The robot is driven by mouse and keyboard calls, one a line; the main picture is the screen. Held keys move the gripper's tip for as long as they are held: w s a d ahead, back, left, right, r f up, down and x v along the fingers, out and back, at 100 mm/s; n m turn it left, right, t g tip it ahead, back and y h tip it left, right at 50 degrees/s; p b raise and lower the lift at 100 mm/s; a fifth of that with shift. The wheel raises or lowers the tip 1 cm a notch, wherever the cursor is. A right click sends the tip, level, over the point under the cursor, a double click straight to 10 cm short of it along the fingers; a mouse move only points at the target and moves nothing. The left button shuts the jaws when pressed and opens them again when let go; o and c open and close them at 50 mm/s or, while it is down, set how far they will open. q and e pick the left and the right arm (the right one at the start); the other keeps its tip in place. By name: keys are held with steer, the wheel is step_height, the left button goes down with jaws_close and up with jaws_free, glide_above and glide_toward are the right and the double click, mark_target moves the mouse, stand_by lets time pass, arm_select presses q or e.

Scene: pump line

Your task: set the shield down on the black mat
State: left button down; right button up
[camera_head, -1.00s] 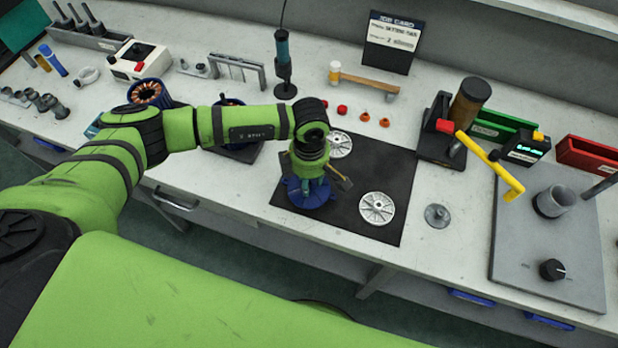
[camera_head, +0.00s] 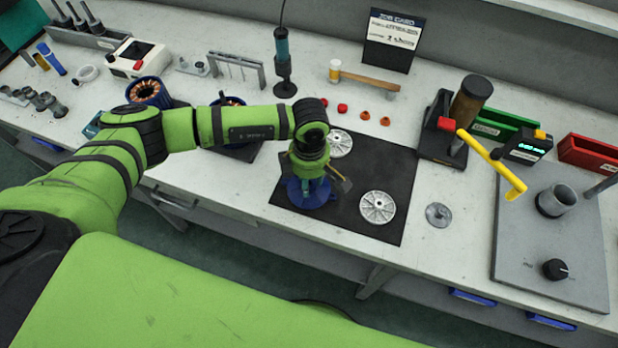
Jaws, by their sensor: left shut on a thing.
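My left gripper (camera_head: 314,182) points down over the left part of the black mat (camera_head: 385,165). It is shut on a blue round part, the shield (camera_head: 307,202), whose rim shows around the fingers. The gripper hides much of the shield. The shield is at or just above the mat; I cannot tell whether it touches. Two silver spoked discs lie on the mat: one (camera_head: 378,207) to the right of the shield, the other (camera_head: 340,144) behind it, partly hidden by my wrist. My right gripper is not in view.
A small grey disc (camera_head: 438,214) lies right of the mat. A press with a yellow lever (camera_head: 492,160) and a grey plate (camera_head: 545,260) stand further right. A hammer (camera_head: 365,81) and several small red and orange parts lie behind. The mat's middle is bare.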

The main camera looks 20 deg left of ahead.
arm_select(q)
steer(key=shift+f, duration=0.15)
steer(key=shift+c, duration=2.4)
jaws_free()
step_height(320, 180, up, 6)
steer(key=p, duration=0.3)
